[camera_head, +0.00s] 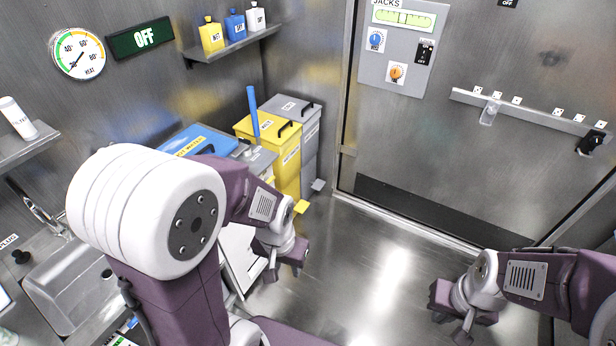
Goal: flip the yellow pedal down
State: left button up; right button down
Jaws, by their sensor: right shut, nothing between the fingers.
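The yellow pedal (302,206) is a small yellow tab sticking out near the floor at the front of the yellow bin (288,166). It looks roughly level, and its exact tilt is hard to judge. My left gripper (284,270) is over the floor in front of the bin, below the pedal in the picture and apart from it. Whether its fingers are open is unclear. My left arm hides part of the bin's lower front. My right gripper (452,328) is shut and empty at the lower right, far from the pedal.
A grey bin (306,137) with a grey pedal (318,184) stands beside the yellow one. A blue stick (253,112) rises by the yellow bin. A sink counter (65,285) is at left. A metal door (432,150) is ahead; the floor (370,270) between the arms is clear.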

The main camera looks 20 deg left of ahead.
aim_at(302, 207)
jog(key=i+l+u, duration=0.1)
jog(key=i+u, duration=0.3)
jog(key=i+l+u, duration=0.2)
jog(key=i+u, duration=0.25)
jog(key=i+l+u, duration=0.2)
jog(key=u, duration=0.2)
jog(key=i+l+u, duration=0.25)
jog(key=l+u, duration=0.15)
jog(key=l, duration=0.15)
jog(key=i+l+u, duration=0.35)
jog(key=l, duration=0.25)
jog(key=i, duration=0.4)
